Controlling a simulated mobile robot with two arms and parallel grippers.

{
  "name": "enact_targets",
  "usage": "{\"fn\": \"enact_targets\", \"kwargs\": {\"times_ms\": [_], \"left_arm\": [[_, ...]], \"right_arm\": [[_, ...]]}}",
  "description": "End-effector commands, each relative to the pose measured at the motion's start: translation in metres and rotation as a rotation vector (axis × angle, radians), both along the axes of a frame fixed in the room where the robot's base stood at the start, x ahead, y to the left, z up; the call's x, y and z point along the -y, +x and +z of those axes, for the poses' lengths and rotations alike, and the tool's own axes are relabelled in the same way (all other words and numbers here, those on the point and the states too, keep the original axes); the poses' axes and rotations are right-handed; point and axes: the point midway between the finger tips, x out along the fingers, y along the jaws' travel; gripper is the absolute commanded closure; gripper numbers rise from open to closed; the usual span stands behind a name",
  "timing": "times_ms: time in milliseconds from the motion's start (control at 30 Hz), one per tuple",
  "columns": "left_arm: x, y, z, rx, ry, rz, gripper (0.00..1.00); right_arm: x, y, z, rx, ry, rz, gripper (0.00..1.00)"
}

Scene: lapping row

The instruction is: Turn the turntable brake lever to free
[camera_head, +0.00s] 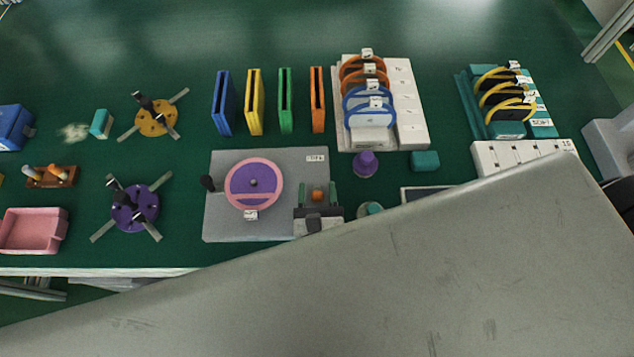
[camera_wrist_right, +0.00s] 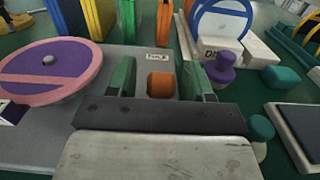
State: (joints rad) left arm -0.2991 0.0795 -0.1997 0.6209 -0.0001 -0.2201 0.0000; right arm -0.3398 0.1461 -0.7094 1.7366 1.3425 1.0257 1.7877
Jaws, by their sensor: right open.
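The turntable (camera_head: 254,184) is a purple disc with a pink rim on a grey base plate (camera_head: 300,167); it also shows in the right wrist view (camera_wrist_right: 48,62). My left gripper is not in view.
Purple (camera_head: 134,208) and orange (camera_head: 156,118) spoked fixtures stand left of the plate. Upright coloured slabs (camera_head: 285,101) and a white rack of rings (camera_head: 411,105) stand behind. A purple knobbed piece (camera_head: 365,164) is close to the plate's right. A large grey surface, likely my arm, hides the lower right.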

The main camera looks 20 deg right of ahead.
Motion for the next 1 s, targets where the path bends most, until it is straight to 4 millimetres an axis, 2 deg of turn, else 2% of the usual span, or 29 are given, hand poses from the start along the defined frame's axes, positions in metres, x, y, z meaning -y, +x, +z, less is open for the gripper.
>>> {"fn": "enact_targets", "kwargs": {"times_ms": [133,400,733,1000], "left_arm": [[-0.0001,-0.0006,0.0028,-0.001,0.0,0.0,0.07],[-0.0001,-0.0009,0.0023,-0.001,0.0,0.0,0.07],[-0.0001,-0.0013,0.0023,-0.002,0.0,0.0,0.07],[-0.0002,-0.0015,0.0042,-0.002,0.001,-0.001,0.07]], "right_arm": [[0.0028,0.0083,0.0004,0.001,-0.001,-0.001,0.49],[0.003,0.0092,-0.0003,0.0,0.0,0.0,0.49],[0.0029,0.009,-0.0002,0.0,-0.001,0.0,0.99],[0.0029,0.0093,0.0007,-0.007,0.001,-0.001,1.0]]}}
